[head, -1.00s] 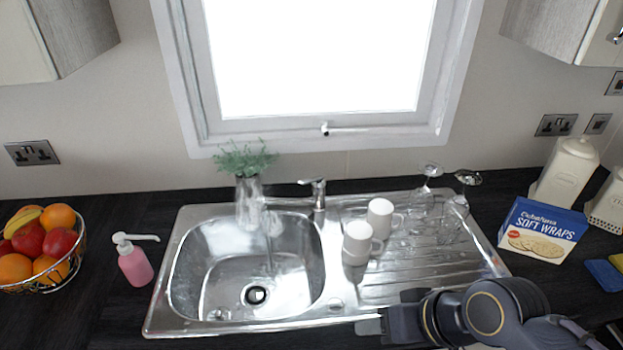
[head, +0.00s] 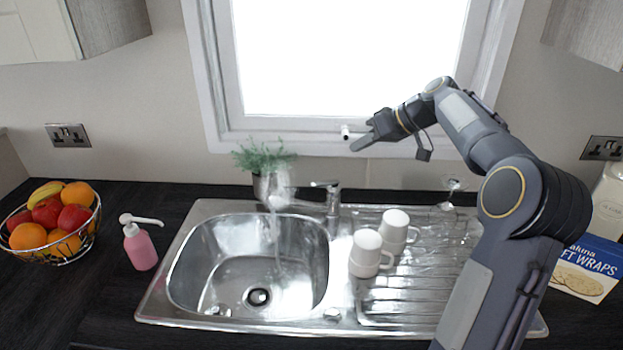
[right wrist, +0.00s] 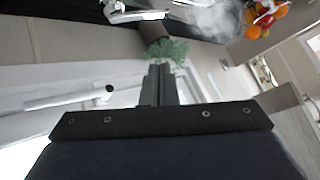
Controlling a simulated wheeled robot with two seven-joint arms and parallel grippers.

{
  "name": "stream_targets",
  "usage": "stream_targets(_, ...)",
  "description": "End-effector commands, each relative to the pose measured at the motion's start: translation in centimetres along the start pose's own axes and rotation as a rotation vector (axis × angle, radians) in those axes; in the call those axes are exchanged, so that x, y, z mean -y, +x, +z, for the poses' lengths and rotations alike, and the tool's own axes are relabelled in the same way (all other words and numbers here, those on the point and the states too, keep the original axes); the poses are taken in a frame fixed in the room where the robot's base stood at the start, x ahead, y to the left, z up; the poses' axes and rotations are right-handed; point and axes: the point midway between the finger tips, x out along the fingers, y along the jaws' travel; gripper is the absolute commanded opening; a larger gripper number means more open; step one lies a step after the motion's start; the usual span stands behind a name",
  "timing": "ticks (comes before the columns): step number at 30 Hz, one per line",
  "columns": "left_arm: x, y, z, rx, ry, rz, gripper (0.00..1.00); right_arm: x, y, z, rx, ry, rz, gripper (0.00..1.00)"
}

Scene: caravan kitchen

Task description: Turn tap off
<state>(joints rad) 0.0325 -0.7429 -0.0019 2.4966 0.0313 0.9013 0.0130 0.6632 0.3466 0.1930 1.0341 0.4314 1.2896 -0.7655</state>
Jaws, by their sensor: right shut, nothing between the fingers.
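The chrome tap (head: 333,204) stands at the back edge of the steel sink (head: 205,285). Its spout points left over the bowl, and its lever (head: 324,184) sits on top. A faint stream of water (head: 278,240) runs from the spout into the bowl. My right gripper (head: 358,140) is shut and empty, in front of the lower window frame, above the tap and apart from it. In the right wrist view its closed fingers (right wrist: 160,70) point towards the plant, and the tap (right wrist: 135,14) shows near the top edge. My left gripper is not in view.
A potted plant (head: 265,165) stands behind the bowl, left of the tap. Two white mugs (head: 366,254) (head: 396,228) and a glass (head: 447,204) stand on the drainer. A pink soap bottle (head: 140,246) and a fruit bowl (head: 50,225) are at left. The window handle (head: 346,132) is close to my gripper.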

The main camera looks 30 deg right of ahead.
Motion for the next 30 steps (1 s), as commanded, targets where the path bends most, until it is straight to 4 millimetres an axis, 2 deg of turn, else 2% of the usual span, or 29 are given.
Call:
stream_targets(5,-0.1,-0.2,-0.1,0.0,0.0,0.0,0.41,-0.2,1.4,-0.2,-0.003,-0.003,-0.005,0.0)
stream_targets(18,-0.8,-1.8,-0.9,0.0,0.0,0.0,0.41,0.0,10.2,-0.3,-0.001,-0.004,-0.004,0.0)
stream_targets(24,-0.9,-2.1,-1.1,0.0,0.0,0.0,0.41,-0.2,12.1,1.9,-0.002,0.0,-0.001,0.0)
stream_targets(30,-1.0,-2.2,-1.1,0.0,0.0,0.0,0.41,-0.2,12.8,2.7,-0.003,-0.002,0.0,0.0)
